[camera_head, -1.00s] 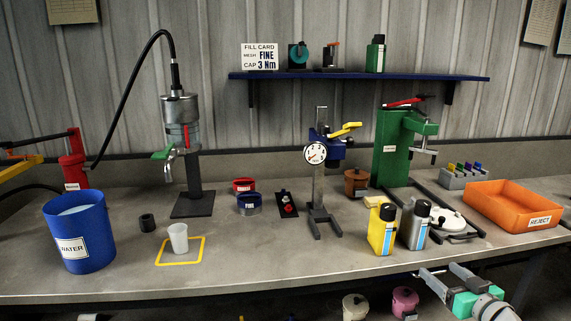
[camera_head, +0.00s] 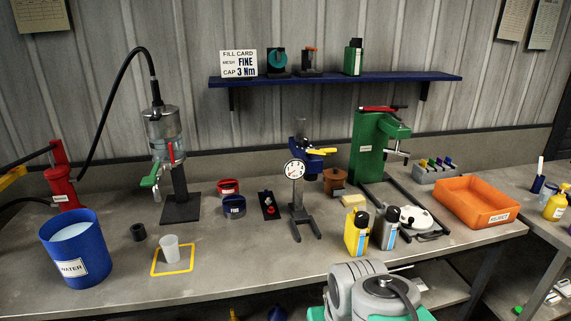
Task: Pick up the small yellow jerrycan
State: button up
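The small yellow jerrycan (camera_head: 357,237) stands upright near the front edge of the bench, right of centre. It has a black cap and a pale label strip on its side. A similar grey jerrycan (camera_head: 387,232) with a black cap stands close at its right. A grey and teal part of my arm shows large at the bottom, in front of the bench and below the jerrycan. The fingers of my gripper cannot be made out; the arm seems to hide them. Nothing is seen touching the jerrycan.
Behind the jerrycans are a pale yellow block (camera_head: 354,201), a white round part (camera_head: 416,219) and a green press (camera_head: 367,147). A gauge stand (camera_head: 298,195) is at the left, an orange REJECT bin (camera_head: 478,204) at the right. Bare bench lies left of the yellow jerrycan.

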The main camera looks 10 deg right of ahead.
aim_at(356, 239)
jog(key=u, duration=2.2)
jog(key=k, duration=0.85)
jog(key=z, duration=1)
jog(key=i, duration=0.95)
jog(key=z, duration=0.05)
